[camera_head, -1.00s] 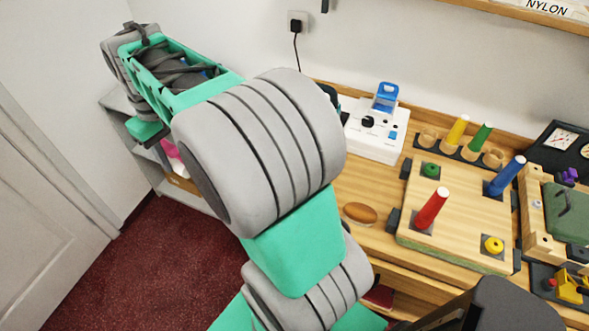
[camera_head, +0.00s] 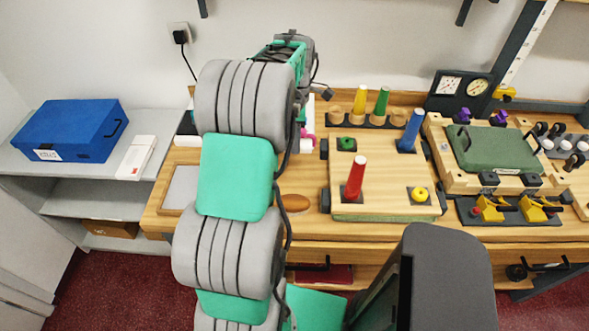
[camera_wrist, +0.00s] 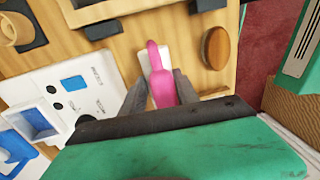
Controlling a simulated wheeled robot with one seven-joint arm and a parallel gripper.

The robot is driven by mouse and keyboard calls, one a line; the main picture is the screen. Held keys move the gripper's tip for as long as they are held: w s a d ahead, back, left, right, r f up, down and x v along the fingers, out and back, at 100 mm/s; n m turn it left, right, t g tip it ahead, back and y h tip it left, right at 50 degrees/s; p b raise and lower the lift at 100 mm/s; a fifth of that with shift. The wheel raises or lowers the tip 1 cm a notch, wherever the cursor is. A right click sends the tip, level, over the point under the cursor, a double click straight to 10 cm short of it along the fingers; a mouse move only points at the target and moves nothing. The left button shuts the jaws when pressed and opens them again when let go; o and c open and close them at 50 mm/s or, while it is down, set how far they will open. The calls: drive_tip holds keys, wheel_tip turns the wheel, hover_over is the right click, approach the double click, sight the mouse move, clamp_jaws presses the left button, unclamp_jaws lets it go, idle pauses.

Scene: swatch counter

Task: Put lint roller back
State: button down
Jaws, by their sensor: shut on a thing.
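My gripper (camera_wrist: 160,92) is shut on the pink lint roller (camera_wrist: 157,78), seen in the wrist view between the two dark fingers. A white piece (camera_wrist: 144,60) lies beside and partly behind the pink part; I cannot tell whether it belongs to the roller or to the counter. In the head view only a bit of pink (camera_head: 308,134) shows past my arm, which hides the gripper. The roller is over the wooden counter, between the white tester with blue parts (camera_wrist: 75,108) and a brown oval piece (camera_wrist: 217,47). Its height above the wood is unclear.
The wooden board (camera_head: 385,185) with coloured pegs stands right of my arm. The brown oval piece also shows in the head view (camera_head: 295,203). A green-topped press (camera_head: 497,148) is farther right. A blue case (camera_head: 70,130) sits on the grey shelf (camera_head: 150,178) at left.

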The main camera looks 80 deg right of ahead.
wheel_tip(320, 180, down, 10)
drive_tip(key=shift+r+p, duration=0.2)
drive_tip(key=shift+p, duration=0.8)
drive_tip(key=c, duration=0.9)
unclamp_jaws()
drive_tip(key=shift+r, duration=0.1)
